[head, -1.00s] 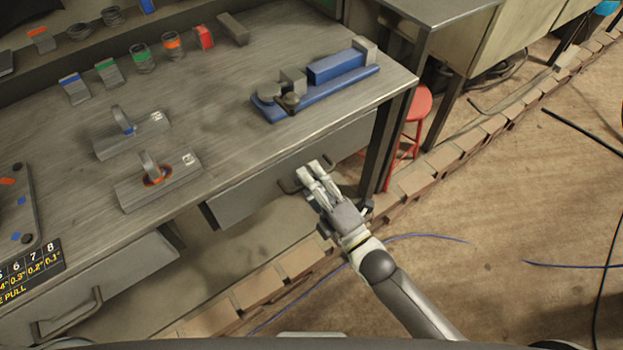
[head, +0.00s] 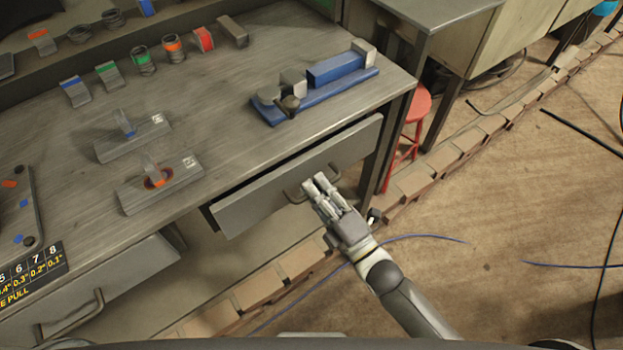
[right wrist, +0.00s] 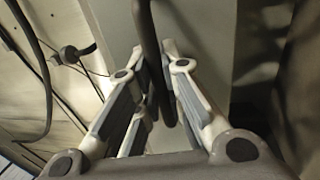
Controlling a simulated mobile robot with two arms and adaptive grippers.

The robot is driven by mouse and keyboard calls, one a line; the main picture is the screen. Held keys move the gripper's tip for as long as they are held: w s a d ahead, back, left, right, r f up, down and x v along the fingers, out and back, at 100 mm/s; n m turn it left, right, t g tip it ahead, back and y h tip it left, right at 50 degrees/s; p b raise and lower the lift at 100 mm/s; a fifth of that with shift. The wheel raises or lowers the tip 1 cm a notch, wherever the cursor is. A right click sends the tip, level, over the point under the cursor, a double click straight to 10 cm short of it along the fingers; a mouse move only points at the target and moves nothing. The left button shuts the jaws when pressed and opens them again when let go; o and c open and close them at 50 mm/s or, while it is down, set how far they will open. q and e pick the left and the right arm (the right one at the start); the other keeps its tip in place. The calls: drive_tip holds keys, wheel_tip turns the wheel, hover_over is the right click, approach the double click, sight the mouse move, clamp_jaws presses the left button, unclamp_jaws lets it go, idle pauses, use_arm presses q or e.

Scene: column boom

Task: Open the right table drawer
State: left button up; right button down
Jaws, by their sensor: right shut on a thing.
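The right table drawer (head: 262,203) is a grey metal front under the table's right part. It stands slightly out from the table, with a dark gap along its top and left side. Its bar handle (head: 291,197) is partly hidden by my right gripper (head: 318,182). My right gripper is shut on the handle. In the right wrist view the dark handle bar (right wrist: 150,55) runs between the fingers of the right gripper (right wrist: 152,70). My left gripper is not in view.
A left drawer (head: 100,285) sits lower left. A red stool (head: 417,105) stands right of the table. Floor at right is mostly clear, with cables.

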drive_tip(key=r+p+v, duration=0.2)
drive_tip(key=v, duration=0.9)
drive_tip(key=r+p+v, duration=0.2)
drive_tip(key=v, duration=0.9)
drive_tip(key=shift+s+d, duration=0.4)
drive_tip(key=shift+s, duration=0.1)
drive_tip(key=c, duration=1.5)
unclamp_jaws()
drive_tip(key=shift+r, duration=0.1)
drive_tip(key=v, duration=1.2)
drive_tip(key=shift+w, duration=0.1)
